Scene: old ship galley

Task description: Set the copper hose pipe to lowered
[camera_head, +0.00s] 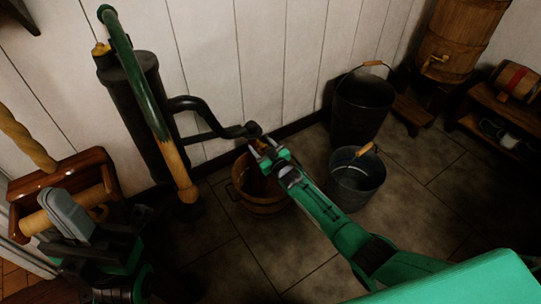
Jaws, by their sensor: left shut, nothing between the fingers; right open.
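A dark upright pump (137,110) stands against the wall at the left. A dark bent pipe (200,108) runs from its side to the right and ends above a wooden bucket (262,208). It looks dark rather than copper; I take it for the hose pipe. My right gripper (268,150) is open at the pipe's brass-coloured end (254,130); whether the fingers touch it I cannot tell. A long green lever with a wooden grip (177,163) hangs down the pump's front. My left gripper (65,210) is shut and empty at the lower left.
Two dark metal buckets (360,106) (357,188) with wooden handles stand right of my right gripper. A barrel (455,45) and low shelf (500,115) stand far right.

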